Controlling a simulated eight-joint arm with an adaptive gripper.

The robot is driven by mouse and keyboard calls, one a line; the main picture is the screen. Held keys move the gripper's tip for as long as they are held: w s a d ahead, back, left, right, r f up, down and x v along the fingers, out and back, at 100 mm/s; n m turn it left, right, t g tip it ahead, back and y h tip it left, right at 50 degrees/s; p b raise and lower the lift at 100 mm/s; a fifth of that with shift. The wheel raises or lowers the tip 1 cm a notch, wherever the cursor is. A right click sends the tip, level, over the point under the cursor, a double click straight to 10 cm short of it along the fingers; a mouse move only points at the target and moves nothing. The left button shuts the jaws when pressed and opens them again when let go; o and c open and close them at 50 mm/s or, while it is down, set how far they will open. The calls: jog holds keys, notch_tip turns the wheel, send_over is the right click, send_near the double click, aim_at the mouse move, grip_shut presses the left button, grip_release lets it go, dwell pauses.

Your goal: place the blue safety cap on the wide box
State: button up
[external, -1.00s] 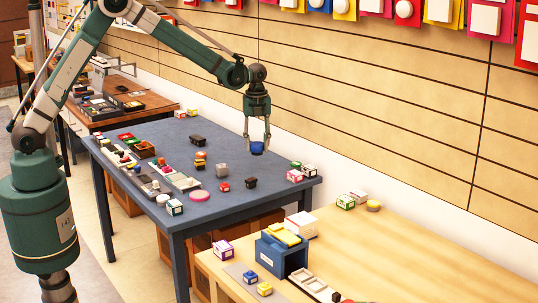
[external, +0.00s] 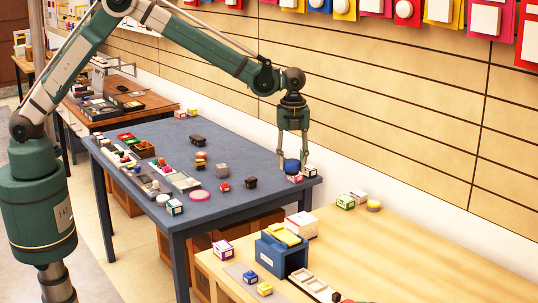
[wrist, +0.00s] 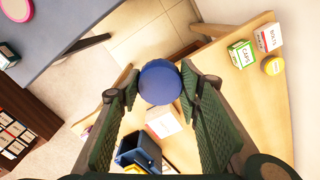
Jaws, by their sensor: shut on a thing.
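The blue safety cap (external: 291,163) is round and is gripped between the two fingertips of my gripper (external: 293,168), off any surface. It also shows in the wrist view (wrist: 160,82), with a finger pressed on each side. A white box with a reddish side (external: 302,225), probably the wide box, rests on the light wooden table behind the blue holder. In the wrist view this box (wrist: 163,120) appears just below the cap, which partly covers it. In the external view my gripper shows near the right end of the dark blue table, above and behind that box.
The dark blue table (external: 240,190) carries small boxes (external: 309,171) at its right end. On the wooden table (external: 400,250) stand a blue holder with yellow items (external: 283,252), a pink-sided box (external: 223,249) and a green-labelled box (external: 345,201). The wooden table's right part is clear.

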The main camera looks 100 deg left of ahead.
jog(key=w+d+r+p, duration=0.1)
jog(key=w+d, duration=0.1)
jog(key=d, duration=0.7)
jog(key=w+d+r+p, duration=0.1)
jog(key=w+d, duration=0.2)
jog(key=d, duration=0.6)
jog(key=shift+w+d+r+m, duration=0.15)
jog(key=shift+r+m, duration=0.05)
jog(key=shift+m, duration=0.1)
jog(key=shift+f, duration=0.1)
send_over(301, 218)
jog(key=shift+f, duration=3.05)
jog(key=shift+f, duration=1.85)
jog(key=shift+f, duration=0.2)
jog(key=o, duration=0.8)
